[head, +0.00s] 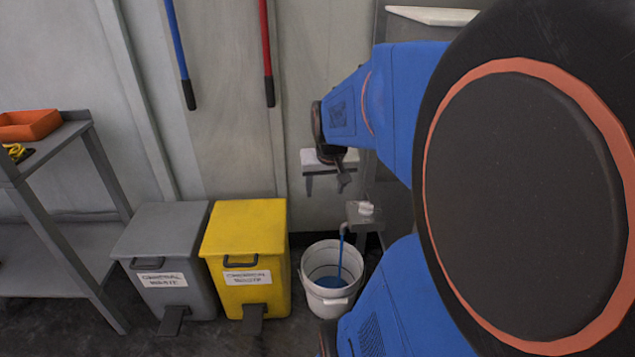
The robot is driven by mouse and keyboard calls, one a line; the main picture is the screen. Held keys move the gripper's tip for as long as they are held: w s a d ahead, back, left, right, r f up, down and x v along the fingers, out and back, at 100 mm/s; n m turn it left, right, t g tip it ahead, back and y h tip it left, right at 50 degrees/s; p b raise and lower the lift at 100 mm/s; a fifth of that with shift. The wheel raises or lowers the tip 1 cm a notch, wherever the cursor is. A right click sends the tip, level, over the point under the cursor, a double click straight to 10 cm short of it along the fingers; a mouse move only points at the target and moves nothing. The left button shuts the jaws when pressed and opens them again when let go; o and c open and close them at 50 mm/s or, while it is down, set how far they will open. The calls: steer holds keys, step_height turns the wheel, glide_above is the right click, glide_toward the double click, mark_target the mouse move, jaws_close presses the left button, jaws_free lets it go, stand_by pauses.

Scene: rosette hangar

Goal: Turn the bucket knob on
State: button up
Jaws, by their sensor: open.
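A white bucket (327,302) stands on the floor, with blue liquid (330,282) inside. A small grey tap fixture (353,220) sits above it at the right, and a thin blue stream (339,257) runs from its spout down into the bucket. A small pale knob (366,208) is on top of the fixture. My gripper (343,183) hangs above and slightly left of the knob, in front of the wall, apart from it. It is open and shows nothing between its fingers, though it is small in the picture.
A yellow bin (245,235) and a grey bin (160,240) stand left of the bucket. A grey shelf (65,130) with an orange tray (28,125) is at the far left. A small white wall ledge (316,157) is behind my gripper. My arm hides the right side.

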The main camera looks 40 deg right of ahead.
mark_target(367, 204)
steer(key=s+d+f+m+g+h, duration=0.1)
steer(key=s+d+f+m, duration=0.1)
steer(key=d, duration=0.6)
steer(key=s+d+f+m, duration=0.2)
steer(key=d, duration=0.5)
steer(key=shift+x, duration=6.15)
steer(key=c, duration=1)
